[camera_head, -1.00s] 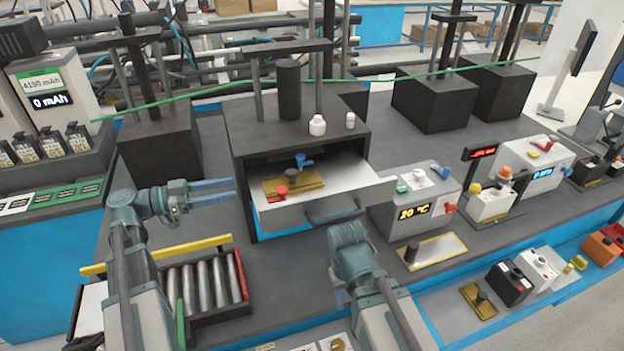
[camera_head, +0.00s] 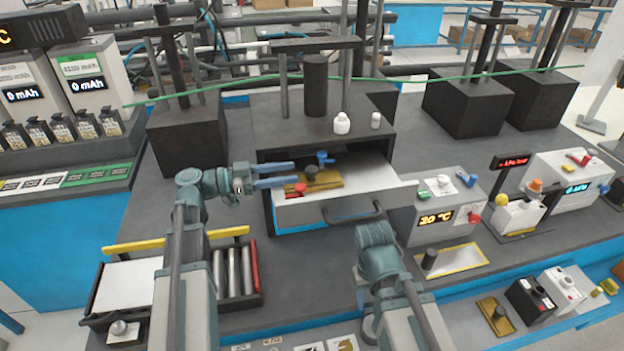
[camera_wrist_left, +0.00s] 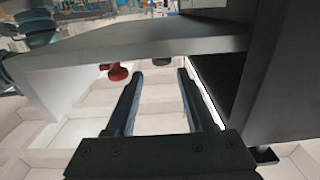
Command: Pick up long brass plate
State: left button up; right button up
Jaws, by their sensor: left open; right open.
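A brass plate (camera_head: 328,183) with a dark round knob lies in the open drawer (camera_head: 392,190) of the black press in the head view. A red knob (camera_head: 297,190) and a blue valve-like part (camera_head: 324,158) are beside it. My left gripper (camera_head: 296,174) is open and empty at the drawer's left side, its fingers pointing right near the plate's left end. In the left wrist view, the red knob (camera_wrist_left: 117,72) and a dark knob (camera_wrist_left: 162,62) show beyond the open fingers (camera_wrist_left: 160,76). My right gripper (camera_head: 368,322) is mostly hidden by its arm, in front of the drawer.
A smaller brass plate (camera_head: 489,306) is on the lower front shelf. A temperature box (camera_head: 412,222) stands right of the drawer; a roller tray (camera_head: 262,285) is at left front.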

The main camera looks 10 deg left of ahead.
aim_at(312, 175)
pick_arm(q)
jog(key=shift+x, duration=2.7)
jog(key=shift+w+a+f, duration=0.1)
jog(key=shift+w, duration=0.05)
grip_shut()
